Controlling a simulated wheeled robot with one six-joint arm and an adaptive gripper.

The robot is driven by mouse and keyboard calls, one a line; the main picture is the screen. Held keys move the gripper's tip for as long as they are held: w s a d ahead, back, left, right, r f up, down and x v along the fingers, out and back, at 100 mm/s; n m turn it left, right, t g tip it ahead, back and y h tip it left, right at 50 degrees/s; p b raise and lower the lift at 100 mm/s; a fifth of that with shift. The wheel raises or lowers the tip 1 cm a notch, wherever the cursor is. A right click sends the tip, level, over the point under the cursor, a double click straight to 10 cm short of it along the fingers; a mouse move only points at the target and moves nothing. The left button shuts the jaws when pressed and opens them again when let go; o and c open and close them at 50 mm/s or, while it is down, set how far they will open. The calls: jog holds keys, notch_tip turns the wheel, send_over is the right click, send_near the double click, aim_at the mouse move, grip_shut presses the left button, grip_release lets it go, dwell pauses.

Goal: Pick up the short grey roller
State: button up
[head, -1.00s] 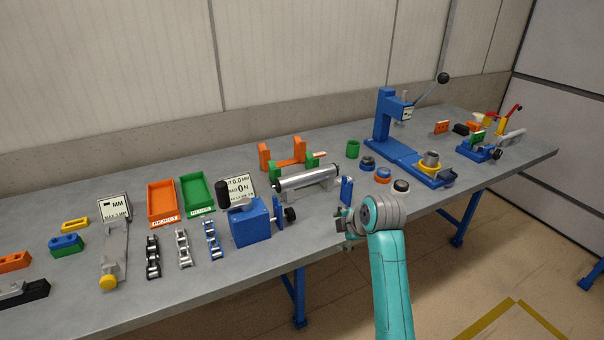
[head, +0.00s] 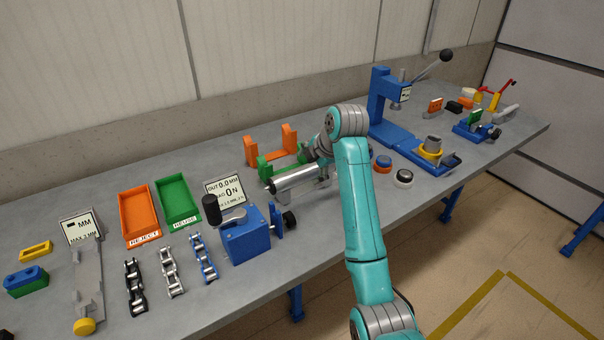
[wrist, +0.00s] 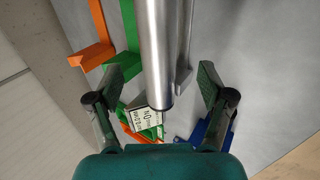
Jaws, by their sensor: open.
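The grey roller (head: 292,181) is a smooth silver cylinder lying on a low grey support at the middle of the bench. My gripper (head: 318,152) is at the roller's right end, and my arm hides that end in the head view. In the wrist view the roller (wrist: 155,50) runs from the top edge down between my two open fingers (wrist: 160,80). A gap shows on each side of it, so the fingers do not touch it there. Its dark near end is in view.
A green cradle (head: 266,167) and an orange cradle (head: 268,154) stand just behind the roller. A blue lever press (head: 381,105) stands to the right. The bench's front strip is mostly clear.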

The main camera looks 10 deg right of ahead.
aim_at(306, 170)
jog(key=shift+x, duration=3)
jog(key=shift+w+d+r, duration=0.1)
jog(key=shift+d+r, duration=0.05)
grip_shut()
